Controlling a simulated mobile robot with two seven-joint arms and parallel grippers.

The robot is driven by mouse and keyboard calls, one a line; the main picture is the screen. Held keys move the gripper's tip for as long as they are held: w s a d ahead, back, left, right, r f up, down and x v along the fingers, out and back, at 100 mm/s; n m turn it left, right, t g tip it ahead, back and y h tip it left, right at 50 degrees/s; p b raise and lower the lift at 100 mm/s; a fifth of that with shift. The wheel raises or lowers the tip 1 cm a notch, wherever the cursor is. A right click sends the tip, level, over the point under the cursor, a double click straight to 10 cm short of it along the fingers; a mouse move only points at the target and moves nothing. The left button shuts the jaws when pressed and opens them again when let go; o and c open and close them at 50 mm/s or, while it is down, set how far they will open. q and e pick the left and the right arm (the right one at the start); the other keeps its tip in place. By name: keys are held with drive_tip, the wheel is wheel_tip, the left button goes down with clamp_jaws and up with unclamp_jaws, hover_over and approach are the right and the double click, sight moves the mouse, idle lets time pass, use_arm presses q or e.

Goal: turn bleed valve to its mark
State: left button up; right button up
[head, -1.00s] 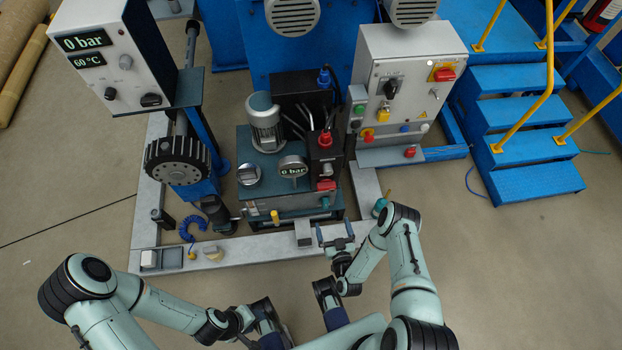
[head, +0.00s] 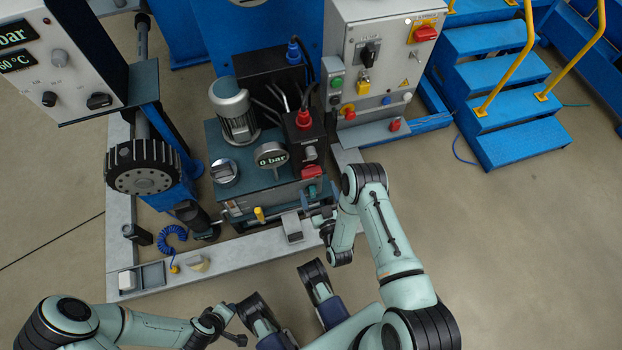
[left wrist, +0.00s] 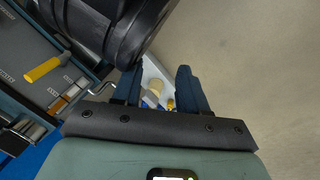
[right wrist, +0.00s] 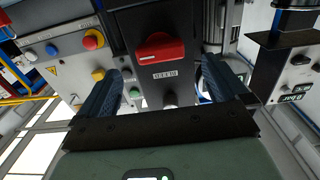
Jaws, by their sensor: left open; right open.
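The red bleed valve handle (head: 311,172) sits on the front of the dark valve block of the hydraulic unit. In the right wrist view the red handle (right wrist: 160,50) lies crosswise above a small white label, between and beyond my fingertips. My right gripper (head: 318,212) is in front of the unit, just below the handle in the head view. Its fingers (right wrist: 164,80) are wide apart, with nothing between them. My left gripper (left wrist: 158,82) is open and empty, pointing down toward the floor frame, away from the valve. The valve's mark cannot be made out.
A grey control cabinet (head: 385,50) with buttons stands to the right. Blue steps (head: 515,140) stand far right; open floor lies in front.

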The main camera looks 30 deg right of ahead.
sight(313, 176)
drive_tip(key=shift+w+f+b, duration=0.15)
drive_tip(key=shift+w+b, duration=0.4)
drive_tip(key=x, duration=0.4)
drive_tip(key=shift+d+b, duration=0.15)
drive_tip(key=shift+b, duration=0.15)
use_arm(q)
drive_tip(key=shift+g, duration=0.7)
drive_tip(key=shift+s+a+f, duration=0.3)
drive_tip(key=shift+s+f, duration=0.55)
drive_tip(key=shift+f, duration=0.2)
drive_tip(key=shift+s+a+f, duration=0.25)
drive_tip(key=shift+s+f, duration=0.55)
drive_tip(key=shift+f, duration=0.25)
use_arm(e)
drive_tip(key=shift+w+d, duration=0.1)
drive_tip(key=shift+w, duration=0.45)
drive_tip(key=shift+r, duration=0.25)
drive_tip(key=c, duration=1.1)
